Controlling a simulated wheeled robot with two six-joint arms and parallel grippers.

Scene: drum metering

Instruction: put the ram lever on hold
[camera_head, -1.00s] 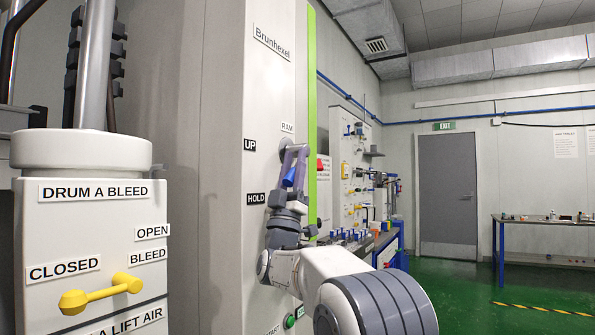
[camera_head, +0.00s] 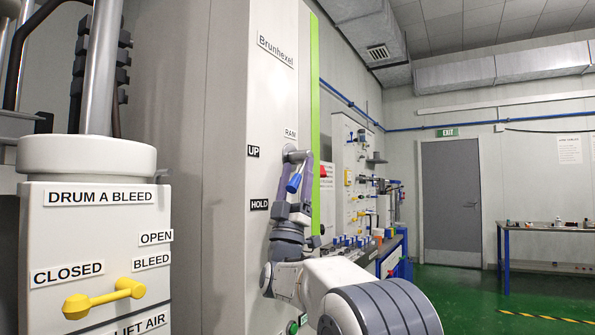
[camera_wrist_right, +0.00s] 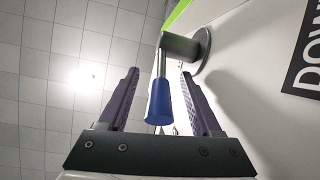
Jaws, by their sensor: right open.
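The ram lever has a grey round hub on the white panel, below the RAM label (camera_head: 291,132), and a blue handle (camera_head: 294,183). The UP label (camera_head: 253,151) and the HOLD label (camera_head: 259,204) sit left of it. My right gripper (camera_head: 298,156) is at the lever, its fingers reaching up along it. In the right wrist view my right gripper (camera_wrist_right: 160,75) is open, one finger on each side of the blue handle (camera_wrist_right: 158,102), with visible gaps. Part of a DOWN label (camera_wrist_right: 311,60) shows at the right edge there. My left gripper is out of view.
A bleed box (camera_head: 90,250) with a yellow handle (camera_head: 104,298) stands at the left. A green strip (camera_head: 315,120) edges the panel. A bench with several items (camera_head: 385,252) stands behind my right arm. Green floor lies open toward the grey door (camera_head: 451,200).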

